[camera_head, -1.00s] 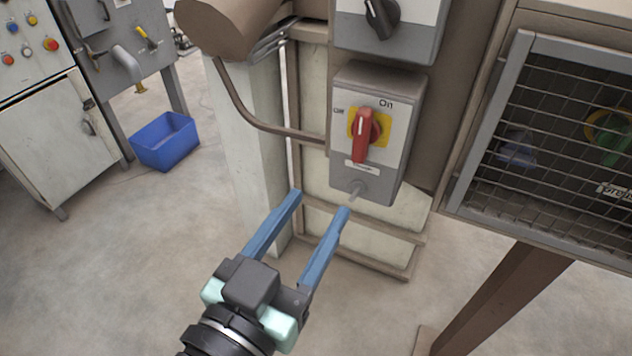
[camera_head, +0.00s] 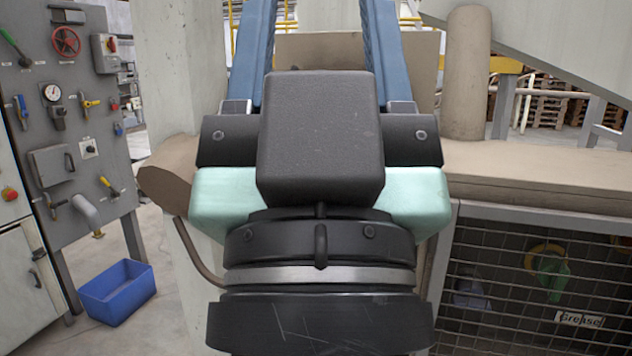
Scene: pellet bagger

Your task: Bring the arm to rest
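My gripper (camera_head: 312,45) fills the middle of the head view, close to the camera. Its two blue fingers point up and are spread wide apart, with their tips cut off by the top edge. No held thing shows between the visible parts of the fingers. The dark gripper body and wrist hide what stands behind them, including the spot where the red rotary switch showed earlier.
A grey valve panel (camera_head: 75,140) with gauge and handles stands at left, a blue bin (camera_head: 117,292) on the floor below. At right are a mesh-fronted cabinet (camera_head: 500,262) and an upright brown cylinder (camera_head: 465,75). Pallets (camera_head: 548,103) lie behind.

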